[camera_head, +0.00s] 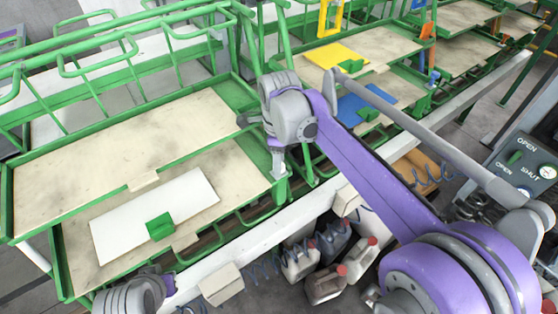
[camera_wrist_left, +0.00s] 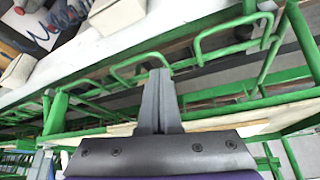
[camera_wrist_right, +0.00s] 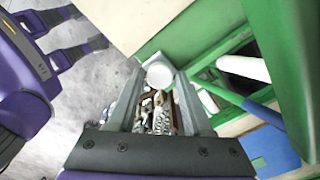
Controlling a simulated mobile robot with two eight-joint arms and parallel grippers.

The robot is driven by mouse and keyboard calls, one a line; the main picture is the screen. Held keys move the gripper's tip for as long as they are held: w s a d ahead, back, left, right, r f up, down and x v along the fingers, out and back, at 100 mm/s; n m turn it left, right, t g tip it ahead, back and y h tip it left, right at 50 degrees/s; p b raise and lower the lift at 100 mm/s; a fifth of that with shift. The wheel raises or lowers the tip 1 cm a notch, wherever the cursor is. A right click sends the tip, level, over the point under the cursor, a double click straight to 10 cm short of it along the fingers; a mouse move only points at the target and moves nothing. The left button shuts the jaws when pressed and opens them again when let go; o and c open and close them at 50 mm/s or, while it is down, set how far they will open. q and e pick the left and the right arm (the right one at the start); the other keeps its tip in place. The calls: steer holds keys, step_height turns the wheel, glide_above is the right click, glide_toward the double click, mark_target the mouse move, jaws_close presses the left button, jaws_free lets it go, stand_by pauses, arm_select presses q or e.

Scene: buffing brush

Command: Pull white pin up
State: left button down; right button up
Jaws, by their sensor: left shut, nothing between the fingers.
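The round white end of what looks like the white pin (camera_wrist_right: 158,74) shows between the fingertips of my right gripper (camera_wrist_right: 159,82) in the right wrist view. The fingers stand apart on both sides of it; I cannot tell whether either touches it. My left gripper (camera_wrist_left: 158,100) is shut and empty, near the rack's green rails. In the head view my left arm shows only partly at the bottom left.
A white board (camera_head: 115,228) with a green clip (camera_head: 160,226) lies on the near rack. Yellow (camera_head: 335,56) and blue (camera_head: 360,108) boards lie on the rack behind. Several bottles (camera_head: 325,284) stand below the white beam (camera_head: 255,238). A control panel (camera_head: 528,160) stands at the right.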

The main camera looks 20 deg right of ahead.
jaws_close()
stand_by(1.1)
